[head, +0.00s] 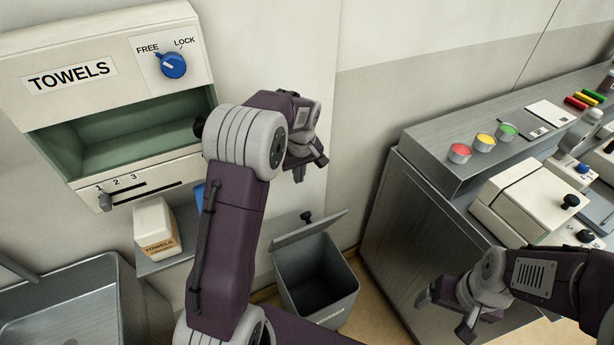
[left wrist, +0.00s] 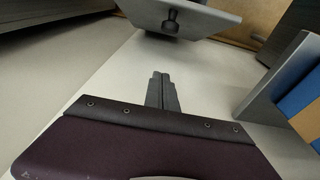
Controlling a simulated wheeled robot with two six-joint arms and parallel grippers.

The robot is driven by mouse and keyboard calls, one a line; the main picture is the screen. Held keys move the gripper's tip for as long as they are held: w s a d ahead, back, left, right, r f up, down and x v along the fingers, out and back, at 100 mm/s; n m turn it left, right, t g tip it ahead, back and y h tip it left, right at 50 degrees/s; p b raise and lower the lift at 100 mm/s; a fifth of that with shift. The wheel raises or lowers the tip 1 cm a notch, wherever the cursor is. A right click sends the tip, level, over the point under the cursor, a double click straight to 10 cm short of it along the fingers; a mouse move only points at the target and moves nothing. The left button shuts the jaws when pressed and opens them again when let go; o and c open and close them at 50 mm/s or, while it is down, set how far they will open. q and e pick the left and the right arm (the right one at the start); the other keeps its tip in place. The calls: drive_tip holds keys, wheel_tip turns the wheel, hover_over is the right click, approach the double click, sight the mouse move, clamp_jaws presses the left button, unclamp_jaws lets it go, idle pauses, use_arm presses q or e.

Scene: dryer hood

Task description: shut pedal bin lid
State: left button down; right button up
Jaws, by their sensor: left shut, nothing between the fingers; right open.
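The grey pedal bin (head: 318,285) stands on the floor in the middle of the head view. Its lid (head: 312,229) is open and tilted up at the back, so the dark inside shows. A black knob (head: 306,216) sits on the lid. In the left wrist view the lid (left wrist: 215,20) and its knob (left wrist: 171,22) are ahead of the fingers. My left gripper (head: 299,174) is shut and empty, above the lid and apart from it; its closed fingers (left wrist: 162,90) show in the left wrist view. My right gripper (head: 443,315) is open and empty, right of the bin.
A towel dispenser (head: 60,110) hangs on the left wall, above a small towels box (head: 157,228) on a shelf. A metal sink (head: 65,300) is at lower left. A steel cabinet (head: 400,235) with coloured buttons stands right of the bin.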

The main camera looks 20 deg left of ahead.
sight(302, 228)
use_arm(q)
drive_tip(key=s+d+f+p, duration=0.1)
drive_tip(key=s+f, duration=0.2)
drive_tip(key=f, duration=0.6)
drive_tip(key=shift+d+f+p, duration=0.35)
drive_tip(key=shift+f, duration=0.05)
use_arm(e)
drive_tip(key=r, duration=0.2)
drive_tip(key=s+d, duration=0.1)
drive_tip(key=shift+r, duration=0.4)
use_arm(q)
drive_tip(key=shift+f, duration=0.1)
use_arm(e)
drive_tip(key=shift+a, duration=0.1)
